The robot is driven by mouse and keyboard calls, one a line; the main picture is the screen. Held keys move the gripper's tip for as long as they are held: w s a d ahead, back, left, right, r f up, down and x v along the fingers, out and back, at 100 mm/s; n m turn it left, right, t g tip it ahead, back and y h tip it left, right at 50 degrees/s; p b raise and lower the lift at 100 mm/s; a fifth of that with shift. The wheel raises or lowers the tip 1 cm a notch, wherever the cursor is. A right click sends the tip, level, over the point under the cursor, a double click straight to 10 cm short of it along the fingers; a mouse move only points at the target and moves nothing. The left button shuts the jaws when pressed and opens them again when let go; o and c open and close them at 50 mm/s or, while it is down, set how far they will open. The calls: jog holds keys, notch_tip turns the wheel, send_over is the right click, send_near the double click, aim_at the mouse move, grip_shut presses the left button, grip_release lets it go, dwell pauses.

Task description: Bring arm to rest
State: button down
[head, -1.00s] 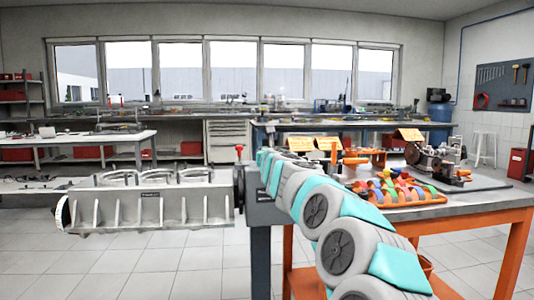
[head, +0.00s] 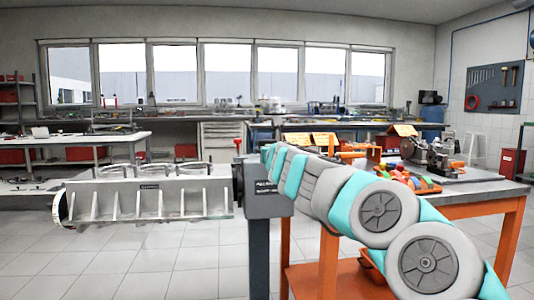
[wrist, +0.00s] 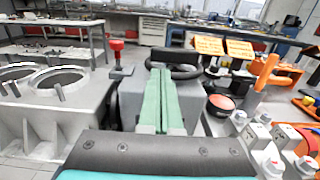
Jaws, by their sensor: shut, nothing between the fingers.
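My arm (head: 380,215), grey with teal bands, reaches from the lower right of the head view toward the engine stand. In the wrist view my gripper (wrist: 162,75) shows as two green fingers pressed together with nothing between them. The fingers point at the grey stand head (wrist: 185,101) and a black ring-shaped handle (wrist: 174,62); I cannot tell whether they touch. In the head view the fingertips are not clearly visible. The grey engine block (head: 150,200) is held on its side by the stand (head: 262,200), left of my arm.
An orange-legged workbench (head: 460,212) stands at the right, with coloured parts, orange fixtures and an engine assembly (head: 432,154) on it. A red-topped knob (wrist: 117,46) rises beside the block. Another bench (head: 95,139) is at the back left. The tiled floor at front left is clear.

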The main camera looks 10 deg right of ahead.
jog(key=s+a+r+n+g+y, duration=0.2)
jog(key=s+a+n+y, duration=0.6)
jog(key=s+a+n, duration=0.65)
jog(key=s+a+f+n+g+y+p, duration=0.1)
jog(key=s+a+f+n+g, duration=0.2)
jog(key=s+f+n, duration=0.3)
jog(key=s+a+f+n+g+p, duration=0.1)
jog(key=s+a+f+n+g, duration=0.2)
jog(key=s+f+n, duration=0.25)
jog(key=s+d+f+n+g+h+p, duration=0.1)
jog(key=s+d+f+n+g+h, duration=0.2)
jog(key=s+f, duration=0.5)
jog(key=s+d+f+n+g+h, duration=0.1)
jog(key=s+d+f+n+g, duration=0.25)
jog(key=s+f, duration=0.45)
jog(key=s+d+f+n+g+h, duration=0.1)
jog(key=s+d+f+g+h, duration=0.1)
jog(key=s+d+f, duration=0.3)
jog(key=s+d+f+n+g+h+p, duration=0.1)
jog(key=s+d+f+n+g+h, duration=0.1)
jog(key=s+d+f, duration=0.3)
jog(key=s+d+g+h, duration=0.1)
jog(key=s+d, duration=0.3)
jog(key=s, duration=0.2)
